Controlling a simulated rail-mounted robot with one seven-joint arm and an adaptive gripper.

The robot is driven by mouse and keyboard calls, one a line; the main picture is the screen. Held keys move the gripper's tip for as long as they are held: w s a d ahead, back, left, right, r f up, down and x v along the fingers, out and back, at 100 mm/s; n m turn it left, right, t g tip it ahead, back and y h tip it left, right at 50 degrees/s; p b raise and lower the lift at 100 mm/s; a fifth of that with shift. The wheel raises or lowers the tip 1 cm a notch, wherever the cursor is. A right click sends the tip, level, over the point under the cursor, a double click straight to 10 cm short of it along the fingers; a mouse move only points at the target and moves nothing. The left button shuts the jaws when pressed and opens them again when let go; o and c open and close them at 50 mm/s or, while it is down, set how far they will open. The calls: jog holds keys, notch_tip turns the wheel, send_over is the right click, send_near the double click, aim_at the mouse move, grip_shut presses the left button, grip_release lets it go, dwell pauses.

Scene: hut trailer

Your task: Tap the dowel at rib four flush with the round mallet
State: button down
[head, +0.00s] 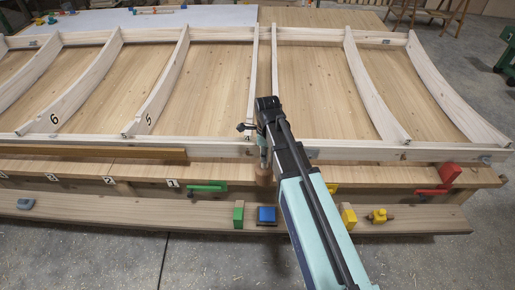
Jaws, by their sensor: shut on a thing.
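A pale wooden frame with curved ribs lies on the bench. One rib (158,88) is marked 5 and another (80,92) is marked 6. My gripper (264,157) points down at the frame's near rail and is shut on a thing. A brown round wooden piece (264,179) shows just below it, probably the mallet, mostly hidden. I cannot make out the dowel.
A green clamp (207,187) and a red clamp (440,180) sit on the bench's near edge. On the front plank (130,216) are a green block (238,215), a blue block (267,215), a yellow block (348,216) and a yellow piece (378,215). Floor is clear in front.

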dwell(0.5)
jog(key=w+a, duration=0.2)
jog(key=a, duration=0.5)
jog(key=shift+a, duration=0.15)
jog(key=w, duration=0.6)
jog(key=s+d+p, duration=0.1)
jog(key=s+d, duration=0.6)
jog(key=shift+s+d, duration=0.25)
